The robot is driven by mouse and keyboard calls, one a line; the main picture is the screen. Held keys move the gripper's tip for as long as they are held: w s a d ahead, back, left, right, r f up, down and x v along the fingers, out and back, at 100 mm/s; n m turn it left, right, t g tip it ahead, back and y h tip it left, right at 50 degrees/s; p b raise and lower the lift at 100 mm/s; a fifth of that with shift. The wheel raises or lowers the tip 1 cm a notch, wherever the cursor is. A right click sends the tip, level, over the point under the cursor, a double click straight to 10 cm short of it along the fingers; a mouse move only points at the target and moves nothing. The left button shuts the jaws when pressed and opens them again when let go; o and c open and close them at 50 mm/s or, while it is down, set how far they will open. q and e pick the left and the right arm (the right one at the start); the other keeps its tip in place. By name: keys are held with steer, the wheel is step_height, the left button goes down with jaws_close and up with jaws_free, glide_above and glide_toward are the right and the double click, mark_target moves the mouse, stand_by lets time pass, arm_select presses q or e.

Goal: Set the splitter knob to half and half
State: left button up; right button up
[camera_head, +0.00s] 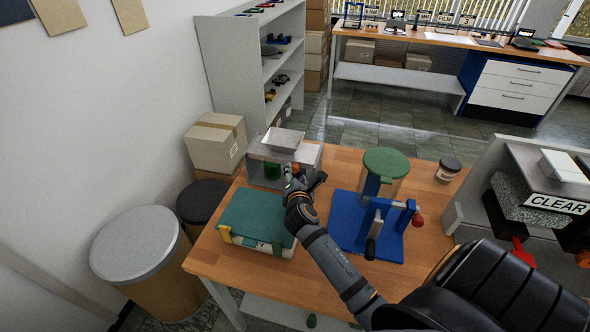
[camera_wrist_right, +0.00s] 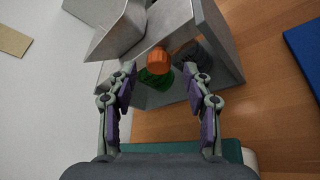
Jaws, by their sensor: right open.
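The splitter (camera_head: 312,155) is a grey metal box with a slanted tray (camera_head: 284,139) on top, standing at the table's back left. In the right wrist view the splitter (camera_wrist_right: 222,45) shows an orange knob (camera_wrist_right: 158,60) at its front. A green round part (camera_wrist_right: 153,80) sits just below the knob, with a dark grey round part (camera_wrist_right: 190,55) to its right. My right gripper (camera_wrist_right: 162,88) is open and empty, its fingers pointing at the splitter with the knob ahead between them. In the head view the right gripper (camera_head: 299,180) partly hides the front. I cannot read the knob's setting.
A green-topped case (camera_head: 250,215) lies in front of the splitter. A blue press (camera_head: 345,215) with a green-lidded jar (camera_head: 385,162) stands to the right. A small jar (camera_head: 448,169) and a grey machine marked CLEAR (camera_head: 556,204) are farther right. Bare wood lies between splitter and press.

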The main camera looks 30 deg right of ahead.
mark_target(295, 167)
steer(key=shift+x, duration=1.2)
steer(key=shift+w, duration=0.1)
steer(key=c, duration=0.4)
arm_select(q)
steer(key=shift+w+d+r, duration=0.15)
steer(key=shift+w+d, duration=0.05)
steer(key=shift+w, duration=0.6)
arm_select(e)
jaws_close()
